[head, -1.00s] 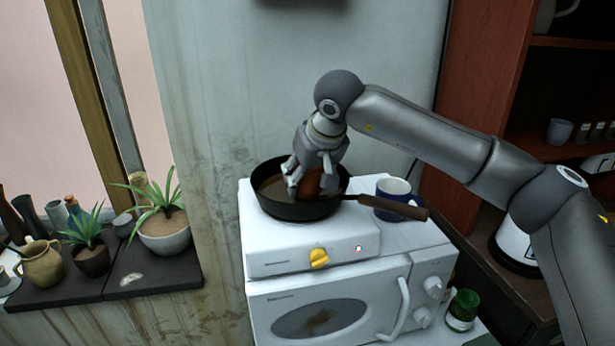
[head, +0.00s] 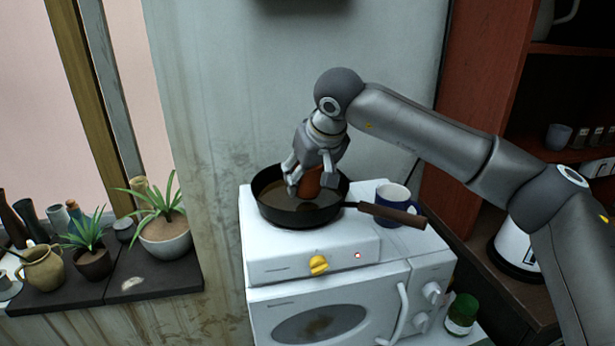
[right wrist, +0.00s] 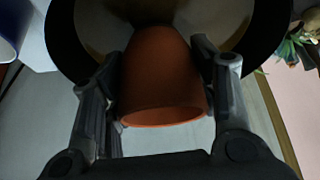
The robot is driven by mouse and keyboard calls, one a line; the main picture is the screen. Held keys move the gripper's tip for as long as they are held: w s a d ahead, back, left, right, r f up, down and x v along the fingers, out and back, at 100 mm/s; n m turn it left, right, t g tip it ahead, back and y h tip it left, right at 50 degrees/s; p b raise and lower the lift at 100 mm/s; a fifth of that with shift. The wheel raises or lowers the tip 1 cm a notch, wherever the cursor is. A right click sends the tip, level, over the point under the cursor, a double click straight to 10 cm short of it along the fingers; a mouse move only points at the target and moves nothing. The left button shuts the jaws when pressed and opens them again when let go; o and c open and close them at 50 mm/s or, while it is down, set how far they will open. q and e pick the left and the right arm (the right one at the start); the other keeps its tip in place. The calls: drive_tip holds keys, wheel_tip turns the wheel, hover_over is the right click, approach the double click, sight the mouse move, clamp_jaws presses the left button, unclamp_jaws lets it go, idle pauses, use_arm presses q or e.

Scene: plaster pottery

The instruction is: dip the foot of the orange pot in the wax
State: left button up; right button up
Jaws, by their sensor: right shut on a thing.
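The orange pot (head: 311,182) is held in my right gripper (head: 313,180), over the black pan (head: 300,213) on the white stove. The brownish wax (head: 273,192) lies in the pan. In the right wrist view the pot (right wrist: 160,75) sits between the two fingers, its open rim towards the camera and its narrower foot towards the wax (right wrist: 105,32). The fingers hide part of the pot in the head view. I cannot tell whether the foot touches the wax. My left gripper is not in view.
The pan's handle (head: 392,214) points right, in front of a blue and white mug (head: 393,196). The stove (head: 312,255) has a yellow knob (head: 318,265) and stands on a white microwave oven (head: 325,320). Potted plants (head: 165,235) stand on the left sill.

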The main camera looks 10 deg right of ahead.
drive_tip(key=shift+r, duration=0.1)
idle(0.4)
wheel_tip(320, 180, up, 9)
drive_tip(key=p, duration=0.6)
drive_tip(key=shift+f, duration=0.2)
drive_tip(key=shift+f, duration=0.1)
idle(0.4)
